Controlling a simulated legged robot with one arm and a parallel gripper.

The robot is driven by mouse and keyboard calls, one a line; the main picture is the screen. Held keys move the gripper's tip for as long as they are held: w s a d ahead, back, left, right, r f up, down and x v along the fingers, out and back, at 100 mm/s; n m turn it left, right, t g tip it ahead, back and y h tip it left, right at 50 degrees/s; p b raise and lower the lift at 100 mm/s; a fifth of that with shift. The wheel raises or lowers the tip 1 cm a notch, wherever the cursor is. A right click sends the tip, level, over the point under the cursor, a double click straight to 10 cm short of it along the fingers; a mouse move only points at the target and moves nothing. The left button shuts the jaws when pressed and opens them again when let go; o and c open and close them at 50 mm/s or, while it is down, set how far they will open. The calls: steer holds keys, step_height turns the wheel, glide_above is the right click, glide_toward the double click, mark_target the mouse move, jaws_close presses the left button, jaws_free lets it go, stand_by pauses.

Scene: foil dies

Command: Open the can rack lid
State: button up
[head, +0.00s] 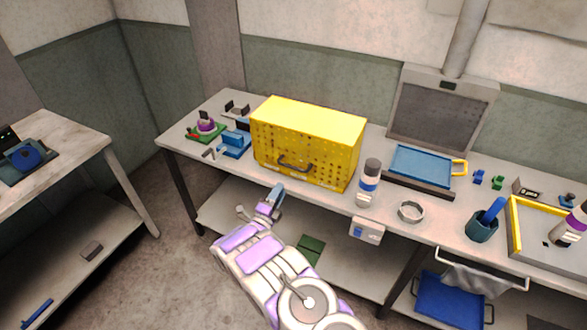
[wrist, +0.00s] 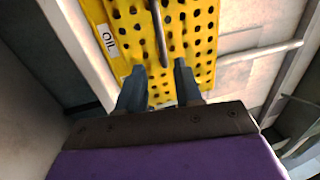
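The can rack is a yellow box with perforated sides (head: 325,151) on the workbench in the head view. Its yellow top (head: 310,118) lies flat and closed. A dark handle (head: 295,166) sits low on its front face. My gripper (head: 273,197) is in front of and below the box, off the bench's front edge. In the wrist view the perforated yellow front (wrist: 195,45) fills the top, with an "OIL" label (wrist: 108,40) at left. The handle (wrist: 159,32) runs down toward the gap between my gripper's two fingertips (wrist: 158,75), which are apart with nothing between them.
A white can with a grey top (head: 369,183) stands just right of the box. A blue tray (head: 420,166) and a metal ring (head: 411,211) lie further right. Small blue and green items (head: 232,145) sit left of the box. The bench edge (head: 330,207) is close to my arm.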

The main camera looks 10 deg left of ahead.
mark_target(292, 168)
steer(key=b+x, duration=0.1)
steer(key=x, duration=1)
steer(key=shift+w, duration=0.6)
steer(key=shift+a, duration=0.15)
steer(key=shift+a, duration=0.15)
steer(key=shift+d, duration=0.25)
jaws_close()
steer(key=shift+f, duration=0.1)
